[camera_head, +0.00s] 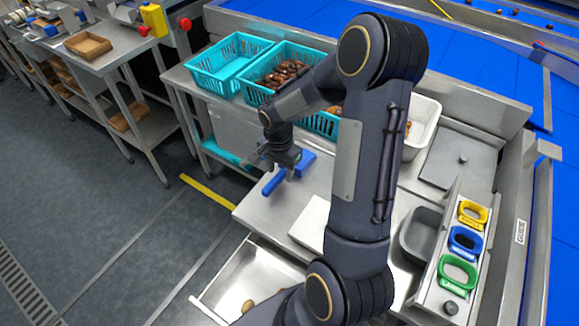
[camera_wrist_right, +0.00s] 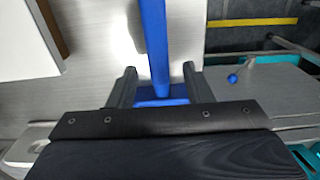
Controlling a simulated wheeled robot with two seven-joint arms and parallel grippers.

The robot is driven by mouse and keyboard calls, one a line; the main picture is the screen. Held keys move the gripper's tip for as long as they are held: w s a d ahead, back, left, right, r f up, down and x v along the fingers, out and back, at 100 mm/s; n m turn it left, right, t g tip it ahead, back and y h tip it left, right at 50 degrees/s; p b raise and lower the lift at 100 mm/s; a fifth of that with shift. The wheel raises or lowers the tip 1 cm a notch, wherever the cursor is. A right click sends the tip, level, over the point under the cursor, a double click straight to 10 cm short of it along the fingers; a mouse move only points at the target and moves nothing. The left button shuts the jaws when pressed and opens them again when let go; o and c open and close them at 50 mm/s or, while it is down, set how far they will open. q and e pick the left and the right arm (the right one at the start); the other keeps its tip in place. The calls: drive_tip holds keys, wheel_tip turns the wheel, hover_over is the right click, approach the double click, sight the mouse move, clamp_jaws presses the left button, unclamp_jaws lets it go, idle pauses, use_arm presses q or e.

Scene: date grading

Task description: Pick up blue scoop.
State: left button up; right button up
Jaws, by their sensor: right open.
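The blue scoop (camera_head: 305,161) lies on the steel worktop (camera_head: 255,208) below my right gripper (camera_head: 274,170); its handle (camera_head: 273,184) points to the lower left. In the right wrist view the blue handle (camera_wrist_right: 154,45) runs between the two open fingers of my right gripper (camera_wrist_right: 159,82), with a gap on each side. The wider blue part of the scoop (camera_wrist_right: 162,97) shows close to the gripper body, which hides the rest. The height of the fingers over the scoop is hard to tell. My left gripper is not in view.
A white board (camera_head: 312,222) lies right of the scoop. A white bin (camera_head: 424,125), a grey tub (camera_head: 420,232) and yellow, blue and green rings (camera_head: 472,213) are at the right. An open steel drawer (camera_head: 235,285) is in front.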

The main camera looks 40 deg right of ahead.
drive_tip(key=shift+f, duration=1.35)
clamp_jaws()
